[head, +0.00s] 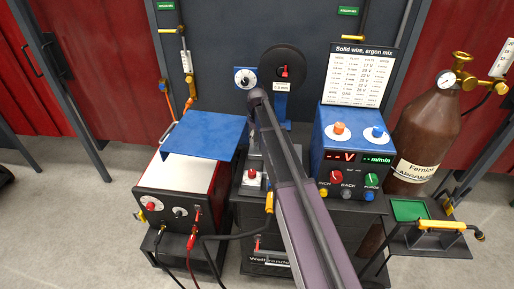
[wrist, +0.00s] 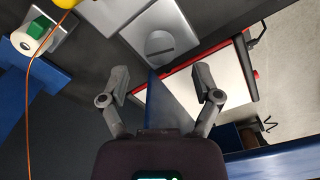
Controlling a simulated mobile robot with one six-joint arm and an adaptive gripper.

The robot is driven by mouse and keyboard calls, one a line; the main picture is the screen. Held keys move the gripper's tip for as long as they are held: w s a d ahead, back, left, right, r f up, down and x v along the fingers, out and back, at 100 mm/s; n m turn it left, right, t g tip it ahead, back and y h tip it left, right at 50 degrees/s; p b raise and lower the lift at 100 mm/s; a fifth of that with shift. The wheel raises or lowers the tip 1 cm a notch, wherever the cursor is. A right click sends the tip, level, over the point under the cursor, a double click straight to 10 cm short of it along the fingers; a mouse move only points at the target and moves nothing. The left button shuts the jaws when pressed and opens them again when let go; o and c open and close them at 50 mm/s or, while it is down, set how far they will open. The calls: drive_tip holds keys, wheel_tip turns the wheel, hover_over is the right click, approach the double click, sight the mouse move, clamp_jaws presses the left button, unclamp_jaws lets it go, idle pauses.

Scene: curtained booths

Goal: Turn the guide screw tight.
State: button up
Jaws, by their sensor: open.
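In the wrist view, a round grey screw head with a straight slot (wrist: 159,45) is set in a light grey metal block (wrist: 180,22); it looks like the guide screw. The slot runs roughly left to right in the picture. My gripper (wrist: 163,88) is open, its two dark fingers spread wide with nothing between them. The screw lies beyond the fingertips and apart from them, near the middle between the fingers. In the head view my arm reaches up to the feeder cabinet and hides the screw; the fingers cannot be made out there.
A blue lid (head: 205,133) stands open on the red and white box (head: 180,185), left of my arm. A blue control panel (head: 350,150) is close on the right. A black wire spool (head: 283,66) is behind. A brown gas cylinder (head: 428,140) stands farther right.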

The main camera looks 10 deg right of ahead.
sight(257, 144)
drive_tip(key=shift+f+b, duration=1.45)
drive_tip(key=shift+f, duration=0.25)
clamp_jaws()
